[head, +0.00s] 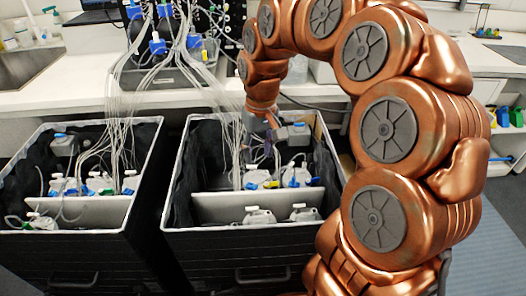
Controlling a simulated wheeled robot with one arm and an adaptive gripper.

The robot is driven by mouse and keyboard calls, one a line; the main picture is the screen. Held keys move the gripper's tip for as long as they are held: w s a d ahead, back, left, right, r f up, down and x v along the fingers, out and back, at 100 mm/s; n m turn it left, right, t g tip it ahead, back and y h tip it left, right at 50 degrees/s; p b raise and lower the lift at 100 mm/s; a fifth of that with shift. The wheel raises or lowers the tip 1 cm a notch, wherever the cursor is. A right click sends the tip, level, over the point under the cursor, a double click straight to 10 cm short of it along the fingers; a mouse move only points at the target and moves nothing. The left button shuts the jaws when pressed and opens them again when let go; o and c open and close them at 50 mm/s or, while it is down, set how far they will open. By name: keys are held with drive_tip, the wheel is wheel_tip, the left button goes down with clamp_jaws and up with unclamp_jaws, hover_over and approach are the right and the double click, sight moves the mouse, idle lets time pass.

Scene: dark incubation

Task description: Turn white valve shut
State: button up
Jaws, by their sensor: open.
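My copper arm reaches over the right black bin (178,205), and my gripper (264,152) points down into the bin's back part. The gripper is small and partly lost among pale tubes, but its jaws look open, with nothing seen between them. I cannot make out for certain which part is the white valve. White-topped bottles (258,216) stand in the bin's front part, apart from the gripper. Whether the gripper touches a tube or valve cannot be told.
A pale divider (215,207) crosses the right bin. A left black bin (22,250) holds more tubed bottles. Bundled tubes (125,105) hang from equipment with blue valves (157,45) on the white counter (60,100). A sink (28,68) is at far left.

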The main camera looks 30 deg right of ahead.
drive_tip(key=o, duration=0.3)
drive_tip(key=w+d+f+n+p, duration=0.2)
drive_tip(key=w+d+f+p, duration=0.1)
drive_tip(key=w+d+f, duration=0.3)
drive_tip(key=w+d, duration=0.2)
drive_tip(key=d, duration=0.1)
drive_tip(key=shift+w+d+h, duration=0.2)
drive_tip(key=shift+d+h, duration=0.1)
drive_tip(key=n+p, duration=0.3)
approach(290, 167)
drive_tip(key=shift+w+f, duration=0.55)
drive_tip(key=shift+w, duration=0.05)
drive_tip(key=shift+d+f+n, duration=0.25)
drive_tip(key=shift+f+n, duration=0.05)
drive_tip(key=shift+f, duration=0.05)
drive_tip(key=shift+f+p, duration=0.95)
drive_tip(key=shift+f, duration=2.95)
drive_tip(key=shift+c, duration=0.4)
drive_tip(key=shift+w, duration=0.1)
drive_tip(key=c, duration=1.1)
